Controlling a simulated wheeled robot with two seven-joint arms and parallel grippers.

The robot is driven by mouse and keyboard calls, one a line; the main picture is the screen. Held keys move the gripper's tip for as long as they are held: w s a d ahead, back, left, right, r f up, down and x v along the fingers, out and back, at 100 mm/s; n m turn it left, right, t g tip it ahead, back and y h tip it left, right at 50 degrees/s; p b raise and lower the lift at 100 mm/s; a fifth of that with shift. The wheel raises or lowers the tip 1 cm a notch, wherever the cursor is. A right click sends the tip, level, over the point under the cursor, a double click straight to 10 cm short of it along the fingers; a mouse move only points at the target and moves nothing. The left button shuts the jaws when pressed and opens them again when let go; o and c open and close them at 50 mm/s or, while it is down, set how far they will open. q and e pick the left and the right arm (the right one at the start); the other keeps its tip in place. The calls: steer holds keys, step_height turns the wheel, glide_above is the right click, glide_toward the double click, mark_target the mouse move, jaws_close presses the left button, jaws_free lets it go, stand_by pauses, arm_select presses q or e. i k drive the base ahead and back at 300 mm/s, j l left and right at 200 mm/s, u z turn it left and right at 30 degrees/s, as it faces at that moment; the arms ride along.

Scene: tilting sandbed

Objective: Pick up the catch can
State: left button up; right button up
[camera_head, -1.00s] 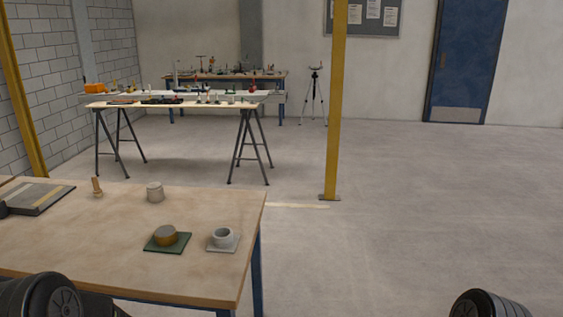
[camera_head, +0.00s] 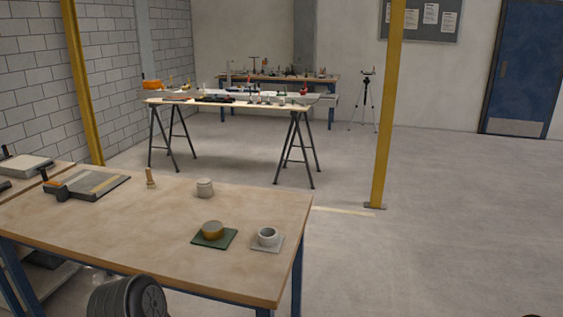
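The near wooden table (camera_head: 110,225) bears several small vessels, and I cannot tell for sure which is the catch can. A pale grey cylinder (camera_head: 204,188) stands upright towards the back edge. A squat brown-gold round pot (camera_head: 213,230) sits on a green square mat (camera_head: 228,241). A light grey open cup (camera_head: 267,237) sits on a pale square plate (camera_head: 276,248) near the right end. My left arm shows only as a dark rounded link at the bottom, in front of the table. Neither gripper is in view, and none of these vessels is held.
A small wooden tool (camera_head: 151,179) and a flat grey board (camera_head: 92,184) lie on the table's left part. Behind stands a trestle table (camera_head: 270,108) with many small items. A yellow post (camera_head: 387,110) rises to the right. The floor right of the table is clear.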

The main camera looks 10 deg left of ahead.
mark_target(204, 185)
steer(key=i+l+z, duration=0.2)
steer(key=i, duration=0.3)
steer(key=i+l+z, duration=0.25)
steer(key=i, duration=0.25)
steer(key=i+l+z, duration=0.2)
steer(key=i, duration=0.3)
steer(key=i+u, duration=0.15)
steer(key=i, duration=0.5)
steer(key=i+u, duration=0.1)
steer(key=i, duration=0.6)
steer(key=i+l+u, duration=0.15)
steer(key=i, duration=0.5)
steer(key=i+l+u, duration=0.1)
steer(key=i, duration=0.55)
steer(key=i+j+u, duration=0.1)
steer(key=i+u, duration=0.7)
steer(key=i+l+u, duration=0.1)
steer(key=i+u, duration=0.3)
steer(key=i+l+u, duration=0.25)
steer(key=i+u, duration=0.15)
steer(key=i+j+u, duration=0.25)
steer(key=u, duration=0.2)
steer(key=i+j+u, duration=0.1)
steer(key=i+u, duration=0.25)
steer(key=u, duration=0.15)
steer(key=i+u, duration=0.45)
steer(key=i+l+u, duration=0.1)
steer(key=u, duration=0.4)
steer(key=i+l, duration=0.05)
steer(key=i, duration=0.05)
